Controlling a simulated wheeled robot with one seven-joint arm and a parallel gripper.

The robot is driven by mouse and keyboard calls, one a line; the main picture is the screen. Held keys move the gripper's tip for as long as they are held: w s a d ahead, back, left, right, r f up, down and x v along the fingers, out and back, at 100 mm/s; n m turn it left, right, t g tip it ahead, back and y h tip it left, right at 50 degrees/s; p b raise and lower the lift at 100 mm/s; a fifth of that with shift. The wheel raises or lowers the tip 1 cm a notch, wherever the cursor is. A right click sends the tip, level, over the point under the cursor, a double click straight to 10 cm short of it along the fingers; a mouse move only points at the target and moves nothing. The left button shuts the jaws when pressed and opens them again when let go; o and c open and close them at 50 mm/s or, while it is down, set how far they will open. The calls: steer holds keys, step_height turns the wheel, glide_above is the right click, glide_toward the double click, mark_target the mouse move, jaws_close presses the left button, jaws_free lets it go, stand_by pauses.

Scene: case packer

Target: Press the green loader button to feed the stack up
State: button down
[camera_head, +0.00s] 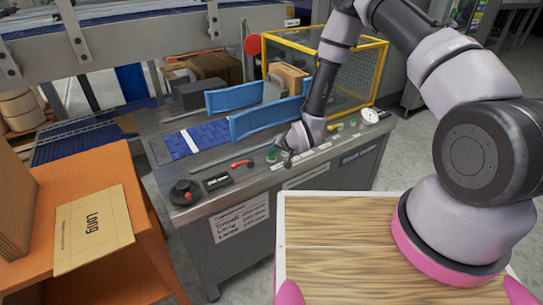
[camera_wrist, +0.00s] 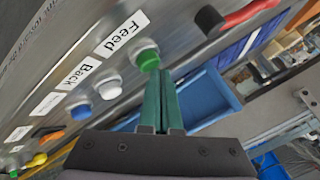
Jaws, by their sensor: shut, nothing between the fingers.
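The green loader button (camera_wrist: 148,58) sits on the grey metal panel beside the white "Feed" label (camera_wrist: 122,34). The stack to be fed up is not clearly identifiable.
A white button (camera_wrist: 109,86) and a blue button (camera_wrist: 80,110) lie along the panel near the "Back" label (camera_wrist: 77,86). A red handle (camera_head: 242,163) and a red-and-black knob (camera_head: 184,191) are to the left. Blue guide plates (camera_head: 258,119) stand behind the panel.

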steer(key=shift+r, duration=0.5)
steer(key=shift+r, duration=0.1)
steer(key=shift+r, duration=2.4)
step_height(320, 180, up, 10)
steer(key=h, duration=0.1)
glide_above(273, 157)
steer(key=w+d, duration=0.3)
steer(key=d, duration=0.2)
steer(key=d+r+h, duration=0.1)
steer(key=d+r, duration=0.3)
steer(key=r, duration=0.4)
steer(key=s+d+r+m+h, duration=0.1)
steer(key=s+d+r, duration=0.1)
steer(key=d+r, duration=0.35)
steer(key=s+d+r+h, duration=0.1)
steer(key=s+d+r, duration=0.15)
steer(key=r, duration=0.55)
steer(key=s+d+r, duration=0.3)
steer(key=s+r, duration=0.2)
steer(key=s, duration=0.3)
steer(key=s+d+r+m, duration=0.1)
steer(key=s+d+r, duration=0.2)
steer(key=s+r, duration=0.2)
steer(key=s+d+r+m, duration=0.1)
steer(key=s+d+r, duration=0.2)
steer(key=s, duration=0.8)
step_height(273, 157, up, 3)
steer(key=shift+s+d+f, duration=0.1)
steer(key=shift+s+d, duration=0.1)
steer(key=shift+s, duration=0.05)
